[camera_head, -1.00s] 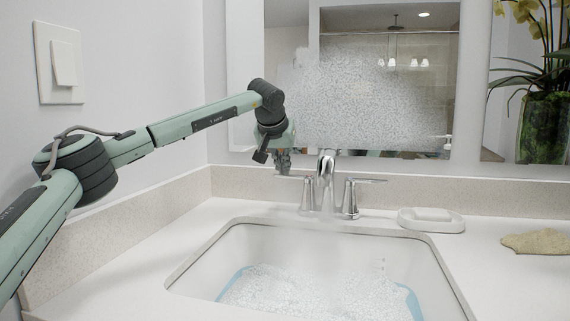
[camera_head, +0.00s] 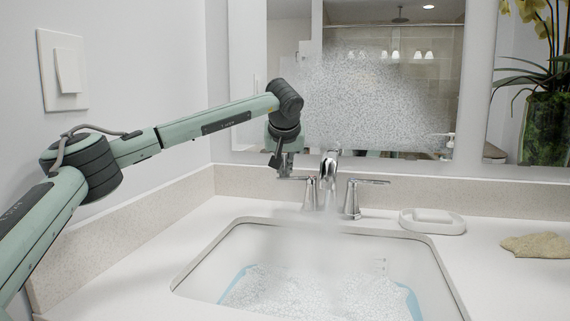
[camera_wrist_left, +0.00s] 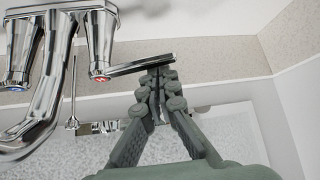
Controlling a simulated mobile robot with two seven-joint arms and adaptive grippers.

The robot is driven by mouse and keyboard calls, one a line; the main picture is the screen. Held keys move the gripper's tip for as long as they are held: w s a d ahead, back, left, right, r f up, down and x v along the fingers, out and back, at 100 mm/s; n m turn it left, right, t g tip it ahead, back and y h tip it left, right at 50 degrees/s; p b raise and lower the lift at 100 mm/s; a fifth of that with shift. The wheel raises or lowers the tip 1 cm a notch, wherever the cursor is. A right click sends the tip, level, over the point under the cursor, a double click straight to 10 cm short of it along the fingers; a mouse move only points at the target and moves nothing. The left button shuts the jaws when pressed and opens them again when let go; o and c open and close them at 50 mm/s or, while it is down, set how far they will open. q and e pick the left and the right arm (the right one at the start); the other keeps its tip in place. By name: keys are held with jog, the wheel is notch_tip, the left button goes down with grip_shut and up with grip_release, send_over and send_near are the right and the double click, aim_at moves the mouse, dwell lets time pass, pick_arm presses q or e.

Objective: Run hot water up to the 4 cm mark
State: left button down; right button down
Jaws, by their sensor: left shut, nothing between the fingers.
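My left gripper (camera_head: 284,170) is shut and empty beside the outer end of the left tap handle (camera_head: 309,193). In the left wrist view its fingertips (camera_wrist_left: 157,80) are right at this handle's lever (camera_wrist_left: 140,65), near its tip; I cannot tell whether they touch. The handle has a red mark. The chrome spout (camera_head: 329,168) stands in the middle, and the right tap handle (camera_head: 352,198) has its lever pointing right. The sink (camera_head: 208,252) holds bluish water with a white, churned surface (camera_head: 310,292). Faint marks (camera_head: 380,266) show on its back wall, too small to read. My right gripper is out of view.
Haze hangs over the sink, and the mirror (camera_head: 440,80) is partly fogged. A white soap dish (camera_head: 432,221) and a beige sponge-like item (camera_head: 537,245) lie on the counter at right. A backsplash (camera_head: 400,190) runs behind the tap.

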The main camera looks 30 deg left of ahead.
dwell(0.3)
pick_arm(q)
jog(key=v, duration=1.2)
dwell(6.5)
